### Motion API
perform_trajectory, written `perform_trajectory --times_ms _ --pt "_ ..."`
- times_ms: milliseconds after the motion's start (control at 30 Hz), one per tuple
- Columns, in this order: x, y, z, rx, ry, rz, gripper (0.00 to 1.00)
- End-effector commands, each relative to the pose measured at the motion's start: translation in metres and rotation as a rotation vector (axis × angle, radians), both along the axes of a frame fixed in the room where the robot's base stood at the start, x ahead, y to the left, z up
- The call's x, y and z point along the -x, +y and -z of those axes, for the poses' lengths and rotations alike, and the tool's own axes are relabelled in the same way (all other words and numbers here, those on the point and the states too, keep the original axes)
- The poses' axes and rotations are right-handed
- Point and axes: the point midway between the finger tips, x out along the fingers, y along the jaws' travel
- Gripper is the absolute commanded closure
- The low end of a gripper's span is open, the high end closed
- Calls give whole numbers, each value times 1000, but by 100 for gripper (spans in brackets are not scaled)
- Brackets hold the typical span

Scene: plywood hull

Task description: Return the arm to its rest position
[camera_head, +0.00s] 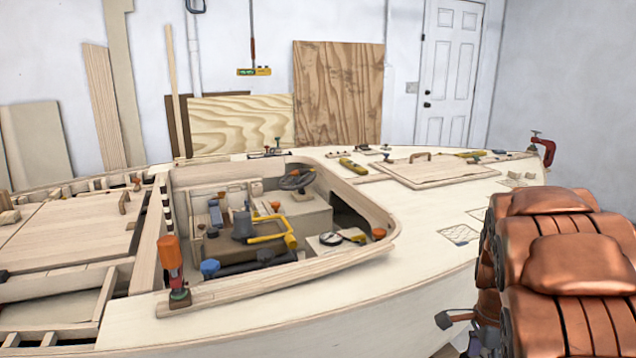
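My arm, copper-coloured and bulky, stands at the right edge of the head view, in front of the hull's near right side. Its upper links look folded close together. A dark grey part that looks like my gripper (452,322) shows low beside the arm, near the bottom of the picture. It is small and partly cut off by the arm and the frame edge. I cannot tell whether its fingers are open or shut, and I see nothing held in it.
The plywood hull (330,310) fills the middle, with an open cockpit holding several tools. An orange-handled clamp (171,262) stands on its near edge. A red clamp (544,150) grips the far right edge. Plywood sheets (338,95) lean on the wall near a white door (450,75).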

Motion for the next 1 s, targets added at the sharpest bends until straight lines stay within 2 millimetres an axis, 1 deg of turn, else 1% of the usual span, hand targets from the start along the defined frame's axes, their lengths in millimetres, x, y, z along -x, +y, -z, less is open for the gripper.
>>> perform_trajectory --times_ms 33,67,100,167,300,367,500,600,667,800,900,1000 --pt "9 15 -30 -8 1 -77 19" --pt "14 23 -39 -14 5 -123 19" --pt "21 33 -51 -20 8 -186 19" --pt "31 47 -70 -29 10 -281 19" --pt "59 80 -110 -55 20 -509 19" --pt "71 94 -126 -68 25 -608 19" --pt "103 122 -161 -97 34 -844 19" --pt "129 141 -183 -124 44 -1014 19" --pt "143 151 -197 -135 45 -1118 19" --pt "179 171 -224 -167 57 -1361 19" --pt "200 181 -238 -185 63 -1513 19" --pt "217 187 -246 -203 70 -1629 19"
